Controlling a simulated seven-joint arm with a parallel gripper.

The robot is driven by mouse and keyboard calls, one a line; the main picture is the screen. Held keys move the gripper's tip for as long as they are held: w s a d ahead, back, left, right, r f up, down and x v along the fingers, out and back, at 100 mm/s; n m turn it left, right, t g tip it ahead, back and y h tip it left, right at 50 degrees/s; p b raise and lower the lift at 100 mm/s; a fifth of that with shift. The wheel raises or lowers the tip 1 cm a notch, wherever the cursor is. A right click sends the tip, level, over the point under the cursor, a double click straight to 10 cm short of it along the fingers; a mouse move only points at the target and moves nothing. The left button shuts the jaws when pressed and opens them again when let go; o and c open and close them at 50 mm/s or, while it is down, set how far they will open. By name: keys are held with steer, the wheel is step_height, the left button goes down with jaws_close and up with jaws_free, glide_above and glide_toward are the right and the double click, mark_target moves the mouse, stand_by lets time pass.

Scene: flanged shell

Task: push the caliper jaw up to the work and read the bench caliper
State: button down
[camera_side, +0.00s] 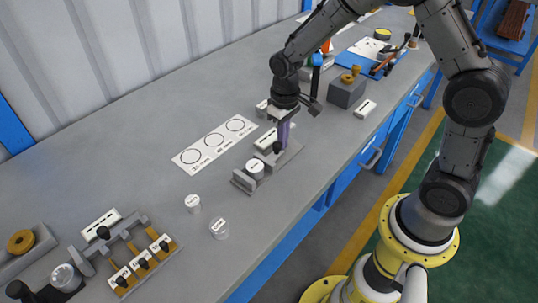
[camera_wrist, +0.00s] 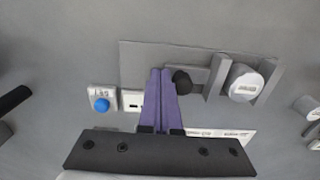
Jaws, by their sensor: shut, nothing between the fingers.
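The bench caliper (camera_side: 292,153) lies on the grey bench, and its base plate (camera_wrist: 150,55) also shows in the wrist view. A pale cylinder, the work (camera_side: 255,170), stands between the fixed jaw (camera_wrist: 272,80) and the sliding jaw (camera_wrist: 215,77). In the wrist view the work (camera_wrist: 244,82) looks close to both jaws; I cannot tell whether the sliding jaw touches it. A black knob (camera_wrist: 181,82) sits on the slide. My gripper (camera_wrist: 160,72) is shut and empty, its purple fingers down beside the knob, on the side away from the work. The caliper's reading is not legible.
Two loose cylinders (camera_side: 192,203) (camera_side: 219,229) stand nearer the camera. A white card with three circles (camera_side: 215,142) lies behind the caliper. A grey block with a brass piece (camera_side: 347,92) stands to the right. A box with a blue button (camera_wrist: 101,104) is near my fingers.

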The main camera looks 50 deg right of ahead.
steer(key=shift+a, duration=1)
stand_by(0.3)
steer(key=shift+d, duration=0.15)
steer(key=shift+d, duration=0.2)
steer(key=shift+r, duration=3.5)
